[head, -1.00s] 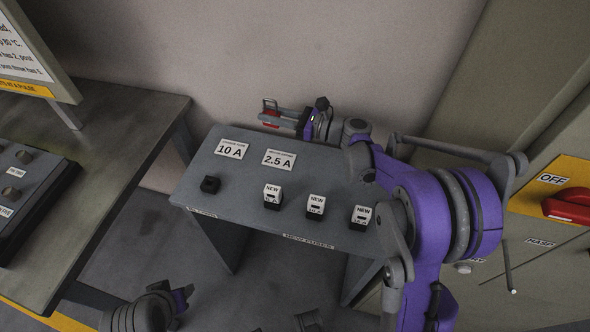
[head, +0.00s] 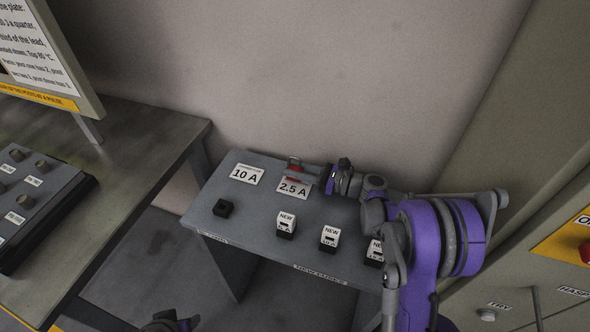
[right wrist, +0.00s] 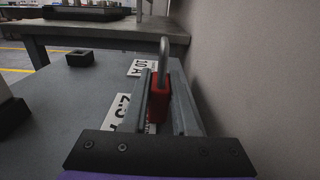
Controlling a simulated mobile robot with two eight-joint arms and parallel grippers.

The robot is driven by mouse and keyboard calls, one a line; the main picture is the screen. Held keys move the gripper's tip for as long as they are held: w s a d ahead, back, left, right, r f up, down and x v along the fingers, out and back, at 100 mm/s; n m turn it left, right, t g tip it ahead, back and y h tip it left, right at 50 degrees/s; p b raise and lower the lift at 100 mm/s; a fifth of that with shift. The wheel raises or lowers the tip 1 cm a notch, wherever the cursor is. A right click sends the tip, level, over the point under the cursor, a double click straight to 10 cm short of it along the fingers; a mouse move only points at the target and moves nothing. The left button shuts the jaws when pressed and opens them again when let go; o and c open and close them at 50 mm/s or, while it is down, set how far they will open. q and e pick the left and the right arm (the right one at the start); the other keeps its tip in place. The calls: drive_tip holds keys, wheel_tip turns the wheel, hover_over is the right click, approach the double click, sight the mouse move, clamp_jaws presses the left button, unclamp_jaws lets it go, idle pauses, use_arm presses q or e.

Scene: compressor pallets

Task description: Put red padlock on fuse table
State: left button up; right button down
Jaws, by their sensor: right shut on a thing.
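The fuse table (head: 255,212) is the grey table in the middle of the head view, with 10 A and 2.5 A labels. My right gripper (head: 300,173) is at its far edge, by the 2.5 A label, shut on the red padlock (head: 294,164). In the right wrist view the padlock (right wrist: 159,103) stands upright between the fingers, its grey shackle upward. I cannot tell whether it touches the table. My left gripper (head: 172,324) barely shows at the bottom edge, and its jaws cannot be made out.
Several fuses marked NEW (head: 286,224) stand along the table's front, with a black block (head: 223,208) at the left. A darker workbench (head: 130,190) stands left, a wall behind. A cabinet (head: 500,235) with a red switch is at the right.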

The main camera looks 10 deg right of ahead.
sight(302, 171)
drive_tip(key=c, duration=0.7)
unclamp_jaws()
drive_tip(key=v, duration=0.7)
drive_tip(key=shift+s+d, duration=0.15)
drive_tip(key=shift+d, duration=0.1)
